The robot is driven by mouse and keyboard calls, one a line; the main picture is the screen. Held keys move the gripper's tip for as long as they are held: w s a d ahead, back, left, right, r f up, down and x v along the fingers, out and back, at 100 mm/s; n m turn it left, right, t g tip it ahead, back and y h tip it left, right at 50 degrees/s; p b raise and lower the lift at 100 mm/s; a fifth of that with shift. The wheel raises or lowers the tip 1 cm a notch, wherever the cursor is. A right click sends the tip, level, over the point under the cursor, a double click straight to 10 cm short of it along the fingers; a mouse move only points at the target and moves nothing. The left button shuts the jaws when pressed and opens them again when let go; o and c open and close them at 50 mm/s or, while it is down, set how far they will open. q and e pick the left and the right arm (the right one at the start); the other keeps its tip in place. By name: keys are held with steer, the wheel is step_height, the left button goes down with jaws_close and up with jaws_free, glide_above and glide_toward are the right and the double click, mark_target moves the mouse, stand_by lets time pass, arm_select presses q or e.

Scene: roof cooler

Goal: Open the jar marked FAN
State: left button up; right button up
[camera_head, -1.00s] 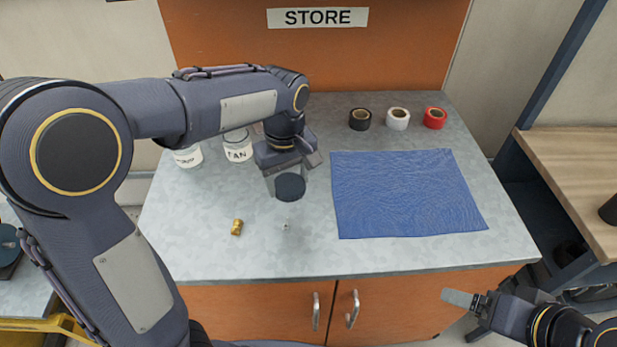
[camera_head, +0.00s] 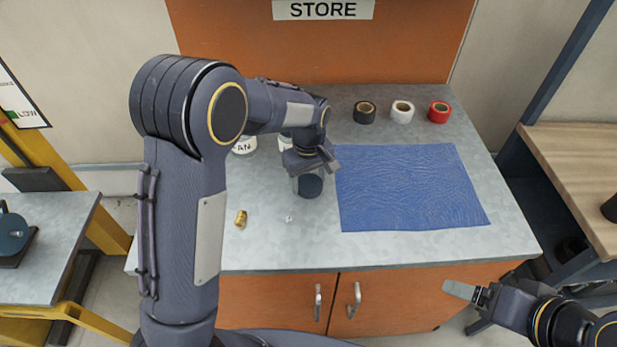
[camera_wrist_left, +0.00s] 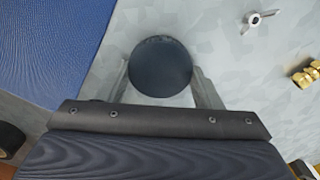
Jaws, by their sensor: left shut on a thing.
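The jar marked FAN (camera_head: 244,147) stands at the back left of the grey counter. Only "AN" of its label shows, and my left arm hides its top. My left gripper (camera_head: 309,182) is shut on a dark round lid (camera_head: 311,187), in front of and to the right of the jar. In the left wrist view the lid (camera_wrist_left: 160,67) sits between the two fingers. I cannot tell whether it touches the counter. My right gripper (camera_head: 463,290) is at the lower right, away from the counter; its jaw opening does not show clearly.
Another pale jar (camera_head: 285,143) is partly hidden behind my left gripper. A blue mat (camera_head: 410,190) lies on the right. Black (camera_head: 364,112), white (camera_head: 402,111) and red (camera_head: 439,112) tape rolls stand behind it. A brass fitting (camera_head: 241,219) and wing nut (camera_head: 289,218) lie in front.

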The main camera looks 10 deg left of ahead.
mark_target(308, 183)
arm_select(q)
steer(key=shift+f, duration=0.2)
steer(key=o, duration=1.1)
steer(key=shift+r, duration=0.15)
step_height(308, 183, up, 12)
steer(key=s+a+r+m+t+h, duration=0.2)
steer(key=s+a+r+m+h, duration=0.15)
steer(key=s+a, duration=0.65)
steer(key=s+f+m+t, duration=0.1)
steer(key=s, duration=0.4)
steer(key=s+d+f+m+t, duration=0.1)
steer(key=s, duration=0.5)
steer(key=s+d+f+m+t, duration=0.1)
steer(key=s, duration=0.4)
steer(key=shift+s+d+f+t, duration=0.1)
steer(key=shift+s+d+t, duration=0.2)
steer(key=shift+t, duration=0.1)
